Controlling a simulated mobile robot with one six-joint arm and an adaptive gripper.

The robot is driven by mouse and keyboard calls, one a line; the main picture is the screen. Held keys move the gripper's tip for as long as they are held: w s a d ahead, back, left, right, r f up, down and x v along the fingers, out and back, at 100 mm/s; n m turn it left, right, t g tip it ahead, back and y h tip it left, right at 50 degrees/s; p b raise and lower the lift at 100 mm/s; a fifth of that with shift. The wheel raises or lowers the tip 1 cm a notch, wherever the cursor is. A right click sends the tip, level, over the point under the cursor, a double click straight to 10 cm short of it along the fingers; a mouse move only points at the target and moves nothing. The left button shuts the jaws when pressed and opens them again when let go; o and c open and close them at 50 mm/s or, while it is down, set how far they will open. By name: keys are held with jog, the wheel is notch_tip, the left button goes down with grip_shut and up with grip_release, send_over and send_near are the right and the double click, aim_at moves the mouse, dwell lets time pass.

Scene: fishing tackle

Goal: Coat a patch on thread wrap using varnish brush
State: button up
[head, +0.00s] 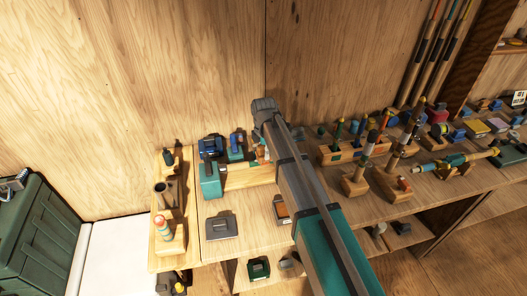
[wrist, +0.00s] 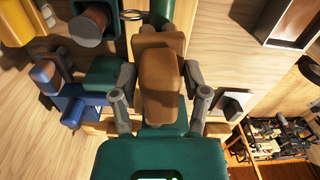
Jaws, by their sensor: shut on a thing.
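In the wrist view my gripper (wrist: 160,92) has a finger on each side of a brown, block-like handle (wrist: 161,88) and is shut on it. It may be the varnish brush, but no bristles show. In the head view my arm crosses the middle of the bench and hides the gripper and the held thing. I cannot pick out the thread wrap for sure. A teal-and-tan rod piece (head: 455,160) lies across a wooden rest at the right of the bench. A banded upright piece (head: 163,228) stands in a wooden block at the left.
Upright cork-handled pieces (head: 368,148) stand in wooden blocks right of my arm. A teal box (head: 210,180) and a grey flat item (head: 221,226) lie to its left. Several rods (head: 430,50) lean at the back wall. A green case (head: 35,235) stands far left.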

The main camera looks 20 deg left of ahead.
jog(key=shift+d, duration=0.1)
jog(key=shift+w+d, duration=0.35)
jog(key=shift+d, duration=0.25)
jog(key=shift+w+d, duration=0.35)
jog(key=shift+d, duration=0.2)
jog(key=shift+r+p, duration=2.9)
jog(key=shift+r, duration=0.05)
jog(key=shift+r, duration=0.1)
jog(key=shift+r+p, duration=1.4)
jog(key=shift+p, duration=0.15)
jog(key=shift+f, duration=0.15)
